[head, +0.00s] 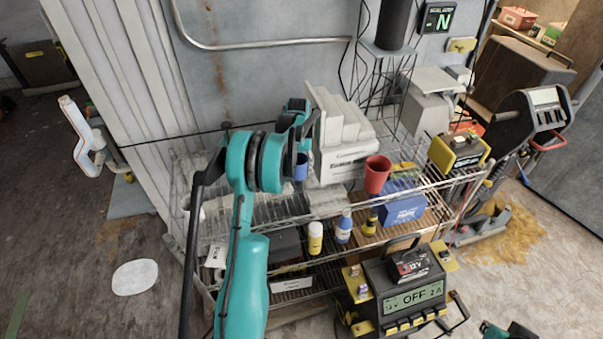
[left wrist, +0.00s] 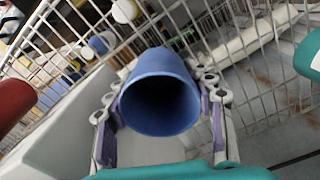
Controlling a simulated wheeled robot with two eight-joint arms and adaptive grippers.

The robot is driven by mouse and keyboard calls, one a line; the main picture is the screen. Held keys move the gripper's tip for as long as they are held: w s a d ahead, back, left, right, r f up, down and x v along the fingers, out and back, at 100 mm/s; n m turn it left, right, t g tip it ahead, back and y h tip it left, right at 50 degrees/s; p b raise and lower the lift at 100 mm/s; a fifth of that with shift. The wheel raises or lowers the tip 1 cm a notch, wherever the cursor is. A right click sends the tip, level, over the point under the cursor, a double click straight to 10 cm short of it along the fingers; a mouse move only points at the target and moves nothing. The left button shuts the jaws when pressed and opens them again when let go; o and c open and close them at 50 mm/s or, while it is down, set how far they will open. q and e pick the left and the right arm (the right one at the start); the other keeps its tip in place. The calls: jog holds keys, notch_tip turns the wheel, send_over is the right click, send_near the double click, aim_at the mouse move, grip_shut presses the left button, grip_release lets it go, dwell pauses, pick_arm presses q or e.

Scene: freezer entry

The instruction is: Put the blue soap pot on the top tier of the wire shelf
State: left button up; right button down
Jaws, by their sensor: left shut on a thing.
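The blue soap pot (head: 300,168) is held between the fingers of my left gripper (head: 298,150), above the wire shelf (head: 228,238). In the left wrist view, the pot (left wrist: 160,62) sits between both fingers of that gripper (left wrist: 163,110), its open dark mouth facing the camera. The head view shows the pot over the top tier, left of a white box (head: 342,162); any gap beneath it cannot be judged. A teal and dark part of my right arm shows at the bottom right edge; its jaw state cannot be made out.
A red cup (head: 376,175), a blue box (head: 403,207) and a yellow device (head: 459,152) stand along the shelf's right part. Bottles, including a yellow one (head: 315,238), stand lower at the front. A battery tester (head: 408,290) stands in front. My left arm hides part of the shelf.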

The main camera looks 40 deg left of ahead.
aim_at(299, 174)
pick_arm(q)
notch_tip(299, 174, down, 3)
jog(key=shift+s+f, duration=0.1)
jog(key=shift+s, duration=0.05)
jog(key=shift+f+b, duration=0.2)
jog(key=shift+b, duration=0.15)
jog(key=o, duration=1.1)
jog(key=shift+o, duration=0.2)
